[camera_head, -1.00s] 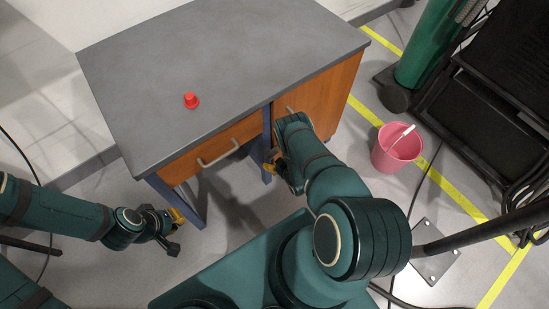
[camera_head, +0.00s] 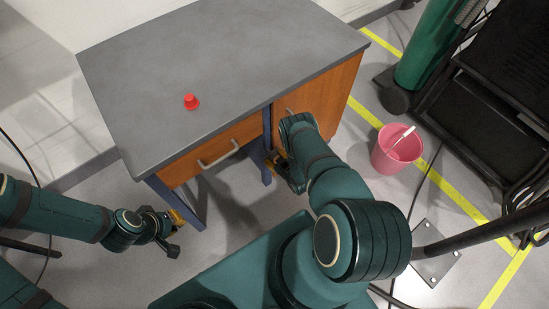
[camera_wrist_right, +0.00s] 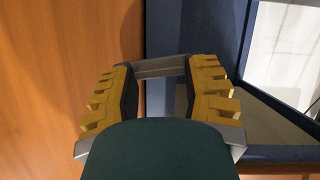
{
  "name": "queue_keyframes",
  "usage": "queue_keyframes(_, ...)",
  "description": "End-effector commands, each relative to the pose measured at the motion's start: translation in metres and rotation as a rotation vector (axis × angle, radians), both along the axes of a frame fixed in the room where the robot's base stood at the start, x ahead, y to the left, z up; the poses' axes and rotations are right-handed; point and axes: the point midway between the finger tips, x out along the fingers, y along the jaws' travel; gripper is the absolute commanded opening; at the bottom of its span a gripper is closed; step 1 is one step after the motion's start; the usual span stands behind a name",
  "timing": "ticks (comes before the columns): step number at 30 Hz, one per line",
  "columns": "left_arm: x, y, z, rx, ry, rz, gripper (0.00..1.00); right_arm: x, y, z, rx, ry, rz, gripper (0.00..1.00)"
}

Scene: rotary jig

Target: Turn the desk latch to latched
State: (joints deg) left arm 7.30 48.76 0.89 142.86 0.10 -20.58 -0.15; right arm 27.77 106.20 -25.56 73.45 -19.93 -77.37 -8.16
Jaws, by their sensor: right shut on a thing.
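The desk (camera_head: 215,60) has a grey top and wooden fronts. In the right wrist view, a grey metal bar, which I take as the desk latch (camera_wrist_right: 160,67), spans between my yellow finger pads beside the wooden front. My right gripper (camera_head: 283,163) is at the desk front by the blue post, and it also shows in the right wrist view (camera_wrist_right: 163,88). It is shut on the latch. In the head view my arm hides the latch, and its angle is hard to read. My left gripper (camera_head: 178,230) is open and empty, low by the desk's left front leg.
A red button-like object (camera_head: 191,102) stands on the desk top. A drawer with a metal handle (camera_head: 218,155) is left of my right gripper. A pink bucket (camera_head: 397,150) stands on the floor at right, near a black cart (camera_head: 490,110) and a green cylinder (camera_head: 428,50).

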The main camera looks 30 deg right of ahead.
Motion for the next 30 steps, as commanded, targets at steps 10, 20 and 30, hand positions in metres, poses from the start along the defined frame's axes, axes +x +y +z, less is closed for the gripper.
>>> queue_keyframes(10,-0.0001,-0.0001,-0.0002,0.0,0.0,0.0,0.0,0.0012,-0.0014,0.0002,0.19,0.015,0.0,0.13)
queue_keyframes(20,0.0,0.0,-0.0002,0.0,0.0,0.0,0.0,0.0012,-0.0012,0.0003,0.189,0.014,0.001,0.83)
queue_keyframes(30,0.0,-0.0001,-0.0001,0.0,0.0,0.0,0.0,-0.0008,-0.0015,0.0005,0.189,0.016,0.0,0.83)
